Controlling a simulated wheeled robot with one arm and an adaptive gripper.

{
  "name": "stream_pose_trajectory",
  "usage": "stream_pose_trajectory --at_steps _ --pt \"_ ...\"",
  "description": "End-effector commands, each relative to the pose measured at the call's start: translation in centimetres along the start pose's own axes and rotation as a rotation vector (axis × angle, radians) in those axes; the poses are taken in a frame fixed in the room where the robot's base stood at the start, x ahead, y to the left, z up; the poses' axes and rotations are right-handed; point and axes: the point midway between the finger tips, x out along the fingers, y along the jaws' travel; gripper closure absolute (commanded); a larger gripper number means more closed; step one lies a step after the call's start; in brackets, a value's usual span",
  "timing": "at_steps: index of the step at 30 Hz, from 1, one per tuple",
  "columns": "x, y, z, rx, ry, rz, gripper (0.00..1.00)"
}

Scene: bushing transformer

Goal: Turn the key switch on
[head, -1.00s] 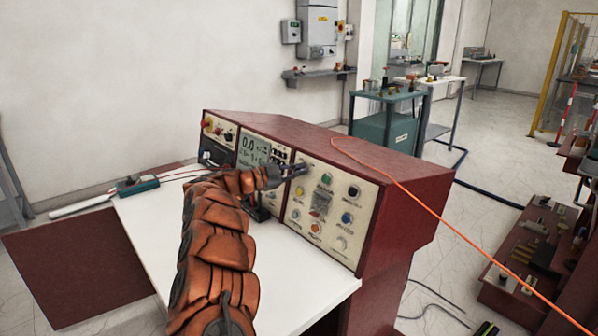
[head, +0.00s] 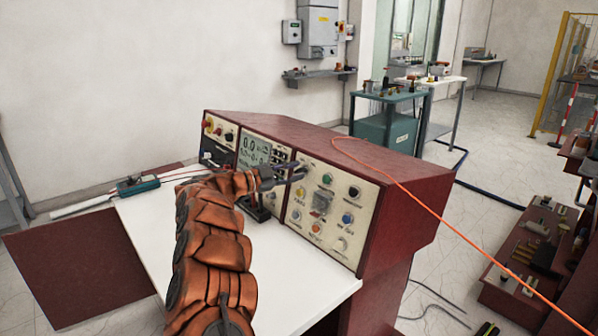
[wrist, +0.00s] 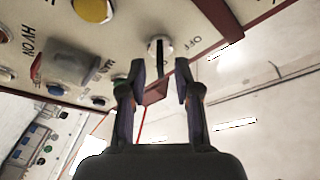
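The key switch (wrist: 161,47) is a round pale disc with a dark upright bar, on the cream panel beside the letters OFF in the wrist view. My gripper (wrist: 160,68) is open in front of it, with one dark finger on each side of the switch in the picture and nothing held. I cannot tell whether the fingertips reach past the bar. In the head view my gripper (head: 300,171) is at the upper left corner of the right-hand control panel (head: 332,208), and it hides the switch there.
The panel also carries a yellow button (wrist: 92,9), a clear-covered HV ON switch (wrist: 72,65) and several other buttons. The red console (head: 405,225) stands behind a white desktop (head: 160,225). An orange cable (head: 430,210) crosses the console top.

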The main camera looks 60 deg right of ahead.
Motion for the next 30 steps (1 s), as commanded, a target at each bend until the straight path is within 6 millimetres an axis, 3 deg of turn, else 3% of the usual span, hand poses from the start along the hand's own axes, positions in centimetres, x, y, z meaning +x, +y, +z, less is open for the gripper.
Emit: stream_pose_trajectory --at_steps 6,15,30 --pt "-4.5 -0.1 0.0 0.001 -0.003 -0.004 0.68" --pt "-8.8 -0.1 0.1 0.001 -0.004 -0.004 0.68" --pt "-9.7 0.0 0.0 0.000 -0.002 -0.002 0.68"
